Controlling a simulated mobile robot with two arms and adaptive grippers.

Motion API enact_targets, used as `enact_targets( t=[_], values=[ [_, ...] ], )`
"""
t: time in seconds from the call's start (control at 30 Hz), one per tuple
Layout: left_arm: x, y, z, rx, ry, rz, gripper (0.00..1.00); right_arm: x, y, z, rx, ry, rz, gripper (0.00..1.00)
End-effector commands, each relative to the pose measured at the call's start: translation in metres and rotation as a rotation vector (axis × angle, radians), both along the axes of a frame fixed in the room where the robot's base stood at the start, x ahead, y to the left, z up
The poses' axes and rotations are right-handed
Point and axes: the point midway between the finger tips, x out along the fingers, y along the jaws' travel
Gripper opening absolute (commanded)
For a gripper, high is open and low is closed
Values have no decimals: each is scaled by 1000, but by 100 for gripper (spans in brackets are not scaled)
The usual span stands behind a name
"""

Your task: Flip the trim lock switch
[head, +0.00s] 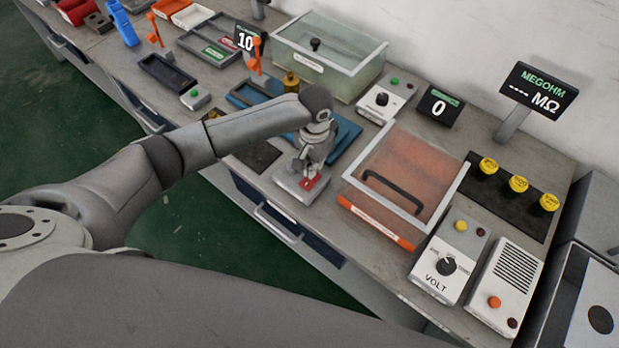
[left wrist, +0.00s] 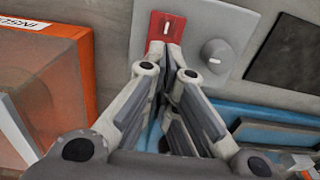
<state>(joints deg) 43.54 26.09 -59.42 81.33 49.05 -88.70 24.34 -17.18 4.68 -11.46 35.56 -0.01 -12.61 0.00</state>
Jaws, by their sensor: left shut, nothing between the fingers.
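The trim lock switch is a small white toggle on a red plate (left wrist: 158,32), set on a light grey panel (left wrist: 215,18) with a round grey knob (left wrist: 217,55). In the head view the red plate (head: 313,183) shows on the panel at the table's front edge. My left gripper (head: 308,168) points down over the panel. In the left wrist view its closed fingertips (left wrist: 172,52) are at the lower edge of the red plate, close to the toggle. Whether they touch it I cannot tell. Nothing is held. My right gripper is not in view.
An orange box with a clear lid and black handle (head: 392,191) stands just right of the panel. A blue tray (head: 347,132) lies behind my gripper, and a dark mat (head: 258,156) lies to its left. A VOLT box (head: 444,268) stands farther right.

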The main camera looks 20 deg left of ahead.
Motion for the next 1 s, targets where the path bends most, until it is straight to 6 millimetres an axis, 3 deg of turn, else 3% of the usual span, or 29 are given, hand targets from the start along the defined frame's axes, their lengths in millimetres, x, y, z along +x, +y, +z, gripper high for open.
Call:
enact_targets(
  t=[1.0],
  values=[
    [0,0,-16,-1,0,0,0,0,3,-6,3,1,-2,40]
  ],
)
